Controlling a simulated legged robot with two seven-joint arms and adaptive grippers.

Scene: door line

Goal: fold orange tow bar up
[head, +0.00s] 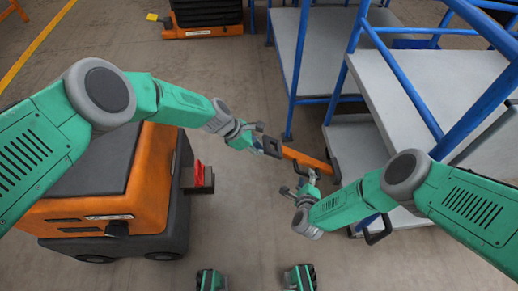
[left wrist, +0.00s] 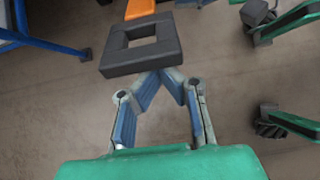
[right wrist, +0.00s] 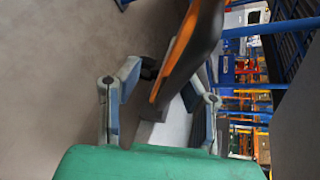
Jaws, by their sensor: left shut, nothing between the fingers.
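The orange tow bar (head: 306,159) extends left from the low front of the blue-framed cart, with a dark square ring (head: 271,146) on its free end. My left gripper (head: 251,130) is shut and empty beside the ring. In the left wrist view its closed fingertips (left wrist: 158,72) are at the ring's near edge; contact is unclear. The ring (left wrist: 140,68) shows whole there, with part of the orange bar (left wrist: 140,9) beyond. My right gripper (head: 305,180) is just below the bar. In the right wrist view its fingers (right wrist: 165,82) are apart, with the bar's orange edge (right wrist: 176,52) close by.
An orange tug vehicle (head: 95,190) with a red part (head: 199,174) on its coupling stands at left. The blue-framed cart (head: 430,85) with grey shelves fills the right. Another orange machine (head: 205,25) is at the back. Bare floor lies between the tug and cart.

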